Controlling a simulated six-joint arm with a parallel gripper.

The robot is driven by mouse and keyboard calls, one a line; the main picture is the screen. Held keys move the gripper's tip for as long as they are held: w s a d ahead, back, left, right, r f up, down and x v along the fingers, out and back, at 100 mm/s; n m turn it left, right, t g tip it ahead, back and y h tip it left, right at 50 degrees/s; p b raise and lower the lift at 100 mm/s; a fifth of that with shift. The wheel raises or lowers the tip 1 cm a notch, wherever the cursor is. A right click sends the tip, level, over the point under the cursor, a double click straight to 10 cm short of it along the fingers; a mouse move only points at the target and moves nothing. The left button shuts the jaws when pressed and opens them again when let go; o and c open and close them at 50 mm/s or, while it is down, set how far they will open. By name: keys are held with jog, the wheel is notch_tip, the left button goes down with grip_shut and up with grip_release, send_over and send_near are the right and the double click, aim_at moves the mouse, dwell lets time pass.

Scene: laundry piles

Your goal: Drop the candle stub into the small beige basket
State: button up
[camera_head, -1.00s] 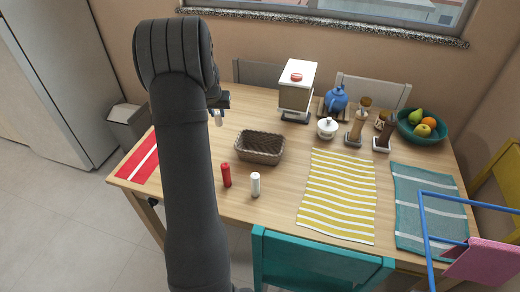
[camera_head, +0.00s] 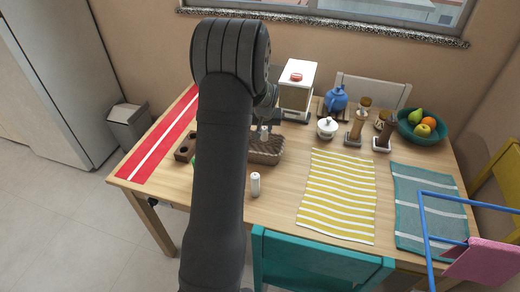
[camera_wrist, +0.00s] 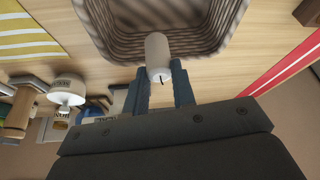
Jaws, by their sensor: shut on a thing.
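The candle stub (camera_wrist: 157,55) is a short pale cylinder with a dark wick. It is between the fingers of my gripper (camera_wrist: 158,78), which is shut on it. In the head view the pale stub (camera_head: 264,133) shows at my gripper's tip, in line with the woven basket (camera_head: 268,157). The basket looks brownish beige, and my arm hides its left part. In the wrist view the stub overlaps the near rim of the basket (camera_wrist: 195,42), whose visible inside looks empty. The exact height above it is hard to tell.
A white bottle-like cylinder (camera_head: 255,185) stands in front of the basket. A white dispenser (camera_head: 297,88) stands behind it. A brown block with holes (camera_head: 185,148) is left of my arm, beside a red runner (camera_head: 160,140). A yellow striped mat (camera_head: 338,195) lies to the right.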

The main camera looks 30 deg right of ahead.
jog(key=shift+f, duration=1.1)
jog(key=o, duration=1)
jog(key=shift+o, duration=0.2)
jog(key=v, duration=1.7)
jog(key=shift+r, duration=0.15)
jog(key=shift+s, duration=0.15)
jog(key=x, duration=1.7)
jog(key=shift+w+r, duration=0.15)
jog(key=shift+w, duration=0.05)
